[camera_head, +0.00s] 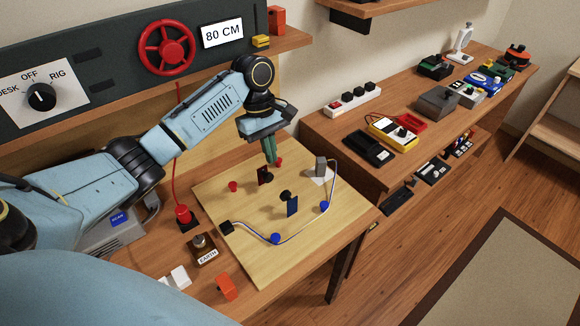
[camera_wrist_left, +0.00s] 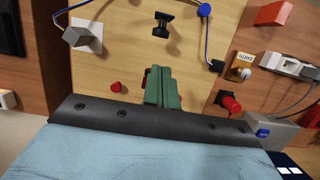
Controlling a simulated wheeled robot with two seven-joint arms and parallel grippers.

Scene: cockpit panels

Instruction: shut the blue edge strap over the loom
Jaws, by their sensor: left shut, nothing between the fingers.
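The blue strap (camera_head: 292,207) stands raised on the wooden board, beside a small black piece (camera_head: 285,195). It is apart from the loom. The loom (camera_head: 301,229) is a thin blue and white cable running from a black block (camera_head: 227,227) past two blue pegs (camera_head: 275,238) to a grey block (camera_head: 320,166). It also shows in the left wrist view (camera_wrist_left: 207,40). My left gripper (camera_head: 271,160) has green fingers, shut and empty, above the board behind the blue strap. The fingers show in the left wrist view (camera_wrist_left: 162,88). My right gripper is not in view.
A dark red upright plate (camera_head: 264,175) stands just below my left fingers. Red pegs (camera_head: 233,186) stand on the board. An EARTH post (camera_head: 203,248) and a red plug (camera_head: 183,214) sit left of it.

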